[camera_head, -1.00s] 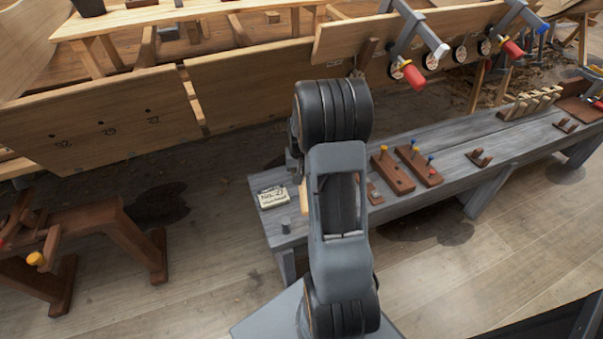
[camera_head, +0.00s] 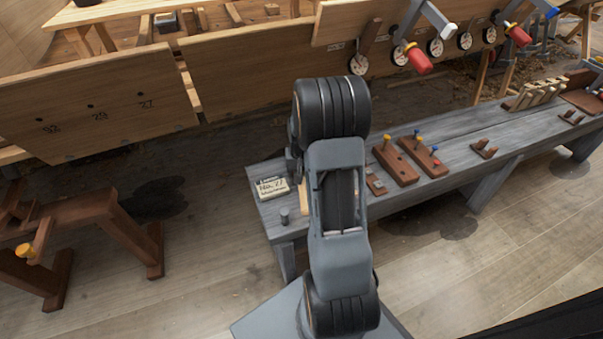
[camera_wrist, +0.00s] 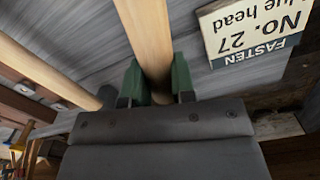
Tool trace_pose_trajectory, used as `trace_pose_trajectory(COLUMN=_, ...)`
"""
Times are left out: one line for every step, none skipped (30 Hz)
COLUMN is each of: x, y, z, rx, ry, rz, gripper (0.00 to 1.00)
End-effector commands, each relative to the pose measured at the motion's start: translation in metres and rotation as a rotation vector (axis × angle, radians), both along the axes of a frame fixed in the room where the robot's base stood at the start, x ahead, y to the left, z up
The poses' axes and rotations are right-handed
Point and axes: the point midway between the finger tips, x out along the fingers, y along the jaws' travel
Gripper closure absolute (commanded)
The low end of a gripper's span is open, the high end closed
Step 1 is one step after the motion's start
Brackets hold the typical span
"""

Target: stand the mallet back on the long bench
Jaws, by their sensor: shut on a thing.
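My gripper (camera_wrist: 156,84) has its green jaws shut on a pale wooden shaft, which looks like the mallet's handle (camera_wrist: 146,32), in the wrist view. The mallet's head cannot be made out. In the head view my arm hides the gripper; a sliver of pale wood shows beside it. The long bench (camera_head: 455,150) is grey wood and runs from behind my arm to the upper right. Its grey top (camera_wrist: 85,40) lies behind the shaft in the wrist view. I cannot tell whether the mallet touches it.
A "No. 27" card (camera_head: 271,187) lies at the bench's near end, also right of the shaft in the wrist view (camera_wrist: 255,32). A short grey peg (camera_head: 284,215) stands near it. Brown blocks with coloured pegs (camera_head: 395,165) stand farther along. A plank hull (camera_head: 260,85) rises behind.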

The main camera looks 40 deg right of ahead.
Motion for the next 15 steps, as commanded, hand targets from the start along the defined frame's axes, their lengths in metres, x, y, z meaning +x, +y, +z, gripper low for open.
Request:
trace_pose_trajectory(x=0.0003, y=-0.0002, z=-0.0006, rx=-0.001, ry=-0.001, rz=0.0, gripper=1.0)
trace_pose_trajectory(x=0.0003, y=-0.0002, z=-0.0011, rx=-0.001, ry=-0.001, rz=0.0, gripper=1.0)
trace_pose_trajectory(x=0.0003, y=-0.0002, z=-0.0018, rx=-0.001, ry=-0.001, rz=0.0, gripper=1.0)
trace_pose_trajectory(x=0.0003, y=-0.0002, z=-0.0024, rx=-0.001, ry=-0.001, rz=0.0, gripper=1.0)
trace_pose_trajectory(x=0.0003, y=-0.0002, z=-0.003, rx=-0.001, ry=-0.001, rz=0.0, gripper=1.0)
trace_pose_trajectory(x=0.0003, y=-0.0002, z=-0.0038, rx=-0.001, ry=-0.001, rz=0.0, gripper=1.0)
trace_pose_trajectory(x=0.0003, y=-0.0002, z=-0.0044, rx=-0.001, ry=-0.001, rz=0.0, gripper=1.0)
trace_pose_trajectory(x=0.0003, y=-0.0002, z=-0.005, rx=-0.001, ry=-0.001, rz=0.0, gripper=1.0)
trace_pose_trajectory(x=0.0003, y=-0.0002, z=-0.0058, rx=-0.001, ry=-0.001, rz=0.0, gripper=1.0)
trace_pose_trajectory(x=0.0003, y=-0.0002, z=-0.0064, rx=-0.001, ry=-0.001, rz=0.0, gripper=1.0)
trace_pose_trajectory(x=0.0003, y=-0.0002, z=-0.007, rx=-0.001, ry=-0.001, rz=0.0, gripper=1.0)
trace_pose_trajectory(x=0.0003, y=-0.0002, z=-0.0078, rx=-0.001, ry=-0.001, rz=0.0, gripper=1.0)
trace_pose_trajectory(x=0.0003, y=-0.0002, z=-0.0083, rx=-0.001, ry=-0.001, rz=0.0, gripper=1.0)
trace_pose_trajectory(x=0.0003, y=-0.0002, z=-0.0089, rx=-0.001, ry=-0.001, rz=0.0, gripper=1.0)
trace_pose_trajectory(x=0.0003, y=-0.0002, z=-0.0086, rx=-0.001, ry=-0.001, rz=0.0, gripper=0.74)
